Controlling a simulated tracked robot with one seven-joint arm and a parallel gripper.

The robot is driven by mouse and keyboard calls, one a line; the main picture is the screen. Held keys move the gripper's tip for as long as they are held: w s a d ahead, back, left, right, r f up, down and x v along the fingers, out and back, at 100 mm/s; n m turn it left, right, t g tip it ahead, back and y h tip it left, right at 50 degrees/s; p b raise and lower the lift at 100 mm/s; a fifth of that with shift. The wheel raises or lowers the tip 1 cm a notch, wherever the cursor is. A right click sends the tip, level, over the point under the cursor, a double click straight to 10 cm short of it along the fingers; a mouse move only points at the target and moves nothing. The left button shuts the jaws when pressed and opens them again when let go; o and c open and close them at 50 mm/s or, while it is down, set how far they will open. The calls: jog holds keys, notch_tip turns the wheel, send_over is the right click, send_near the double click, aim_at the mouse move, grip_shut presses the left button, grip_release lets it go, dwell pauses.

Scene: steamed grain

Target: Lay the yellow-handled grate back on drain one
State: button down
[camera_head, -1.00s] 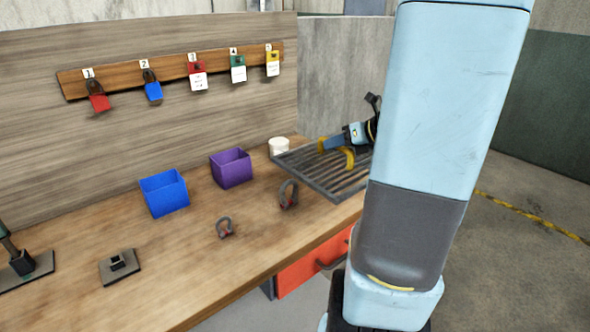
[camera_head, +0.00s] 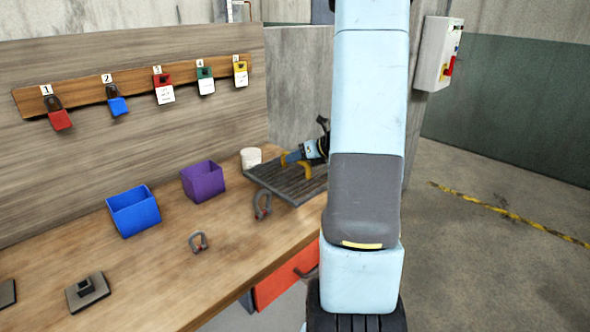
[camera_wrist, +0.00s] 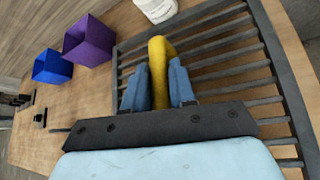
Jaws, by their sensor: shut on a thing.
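The dark slatted grate (camera_head: 286,186) is at the bench's far right end, level or nearly so. Its yellow handle (camera_head: 306,171) rises from the slats. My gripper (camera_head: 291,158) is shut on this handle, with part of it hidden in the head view. In the wrist view my gripper's blue fingers (camera_wrist: 158,88) pinch the yellow handle (camera_wrist: 158,57) from both sides, and the grate (camera_wrist: 272,50) spreads out beneath. I cannot tell whether the grate touches the bench. Drain one is not identifiable in either view.
A white cup (camera_head: 250,158) stands close beside the grate. A purple bin (camera_head: 203,183), a blue bin (camera_head: 134,213) and two grey shackles (camera_head: 262,206) are on the bench (camera_head: 170,270). Open floor (camera_head: 480,260) with a yellow-black stripe lies to the right.

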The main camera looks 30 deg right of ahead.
aim_at(294, 169)
jog(key=shift+w+d+f, duration=0.2)
jog(key=shift+w+f, duration=0.5)
jog(key=shift+f, duration=1.55)
jog(key=shift+f, duration=0.1)
jog(key=c, duration=0.9)
grip_release()
jog(key=shift+s, duration=0.1)
